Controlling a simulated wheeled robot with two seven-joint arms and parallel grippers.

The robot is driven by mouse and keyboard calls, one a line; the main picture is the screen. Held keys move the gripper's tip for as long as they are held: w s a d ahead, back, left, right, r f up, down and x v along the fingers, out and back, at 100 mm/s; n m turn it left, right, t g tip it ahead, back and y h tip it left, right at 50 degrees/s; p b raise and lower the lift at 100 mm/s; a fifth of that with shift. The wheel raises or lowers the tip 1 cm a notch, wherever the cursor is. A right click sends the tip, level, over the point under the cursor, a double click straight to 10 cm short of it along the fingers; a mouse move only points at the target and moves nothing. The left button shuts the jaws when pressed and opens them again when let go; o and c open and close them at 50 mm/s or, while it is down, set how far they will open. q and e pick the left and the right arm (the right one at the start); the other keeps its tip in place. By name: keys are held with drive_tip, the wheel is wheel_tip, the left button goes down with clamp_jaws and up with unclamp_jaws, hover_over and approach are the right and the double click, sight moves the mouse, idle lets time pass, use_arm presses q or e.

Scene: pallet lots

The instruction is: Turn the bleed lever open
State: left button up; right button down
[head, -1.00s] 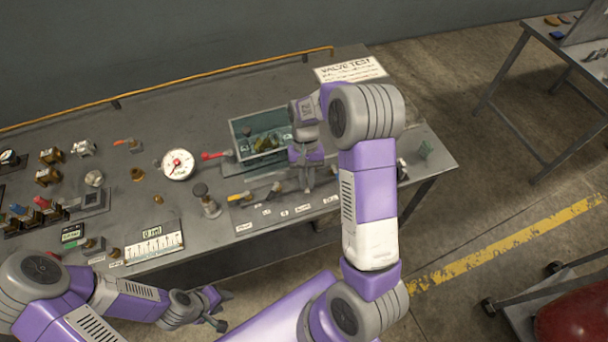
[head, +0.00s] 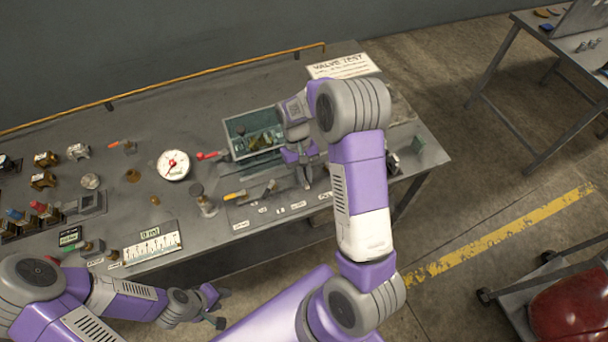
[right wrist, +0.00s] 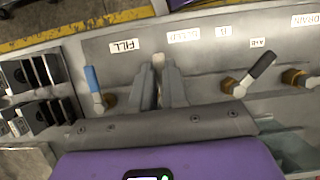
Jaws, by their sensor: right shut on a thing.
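In the right wrist view, my right gripper (right wrist: 160,88) is shut on a lever (right wrist: 158,61) on the valve panel, near a blurred label (right wrist: 184,35). Only its pale end shows clearly; the fingers hide the rest, and the label is hard to read. In the head view, my right gripper (head: 305,178) is low over the panel, beside the glass tank (head: 228,128). My left gripper (head: 220,307) is at the table's front edge, its fingers apart and empty.
A blue-handled lever (right wrist: 93,78) by the FILL label and a black-handled lever (right wrist: 262,66) by the A+B label flank the gripper. A yellow-handled lever (head: 235,195) is on the panel.

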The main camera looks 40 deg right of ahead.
drive_tip(key=c, duration=1.1)
unclamp_jaws()
drive_tip(key=p+v, duration=0.1)
drive_tip(key=v, duration=0.6)
drive_tip(key=shift+w+r, duration=0.2)
drive_tip(key=shift+r, duration=0.1)
